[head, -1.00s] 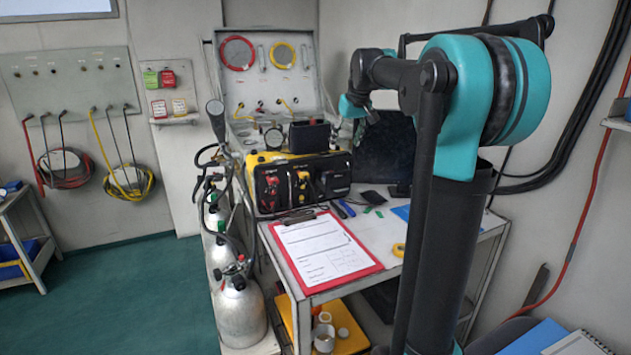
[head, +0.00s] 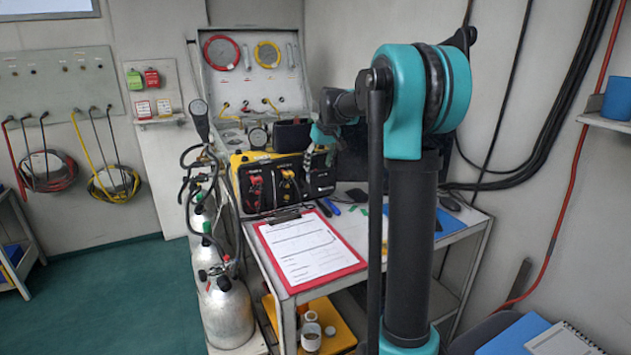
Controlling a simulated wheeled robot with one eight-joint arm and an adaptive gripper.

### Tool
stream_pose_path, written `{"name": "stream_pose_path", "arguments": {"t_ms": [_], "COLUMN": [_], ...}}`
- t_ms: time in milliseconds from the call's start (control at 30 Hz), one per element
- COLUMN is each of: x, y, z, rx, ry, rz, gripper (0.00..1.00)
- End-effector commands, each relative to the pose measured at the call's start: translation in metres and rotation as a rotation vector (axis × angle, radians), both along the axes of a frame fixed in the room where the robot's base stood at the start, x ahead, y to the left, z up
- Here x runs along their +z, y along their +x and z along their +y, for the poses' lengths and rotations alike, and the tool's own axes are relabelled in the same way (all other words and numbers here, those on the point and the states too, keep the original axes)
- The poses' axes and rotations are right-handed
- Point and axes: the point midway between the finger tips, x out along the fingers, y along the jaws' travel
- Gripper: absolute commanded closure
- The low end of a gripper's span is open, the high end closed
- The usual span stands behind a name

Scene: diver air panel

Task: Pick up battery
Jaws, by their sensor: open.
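I cannot pick out a battery with certainty. A dark box (head: 293,135), of unclear kind, stands on or just behind the yellow and black panel unit (head: 285,183) at the back of the table. My gripper (head: 331,157) is small and dark in the head view, at the end of my teal and black arm. It is open and appears beside the unit's upper right corner. I see nothing held in it. My arm hides part of the table's right side.
A red clipboard (head: 310,249) with papers lies at the front of the table (head: 352,283). Gas cylinders (head: 227,312) with hoses stand left of it. A dark screen (head: 365,150) stands behind my arm. Green floor (head: 110,300) is clear at left.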

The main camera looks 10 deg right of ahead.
Motion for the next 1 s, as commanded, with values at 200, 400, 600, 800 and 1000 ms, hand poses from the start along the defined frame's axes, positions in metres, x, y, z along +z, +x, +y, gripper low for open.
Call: {"name": "stream_pose_path", "arguments": {"t_ms": [200,400,600,800,1000], "x": [-0.026,-0.046,-0.049,-0.049,-0.049], "y": [0.006,0.014,0.015,0.014,0.014], "z": [0.003,0.005,0.005,0.005,0.005], "rx": [0.000,0.000,0.000,0.000,0.000], "ry": [0.000,0.000,0.000,0.000,0.000], "rz": [0.000,0.000,0.000,0.000,0.000], "gripper": [0.38,0.38,0.38,0.53,0.78]}}
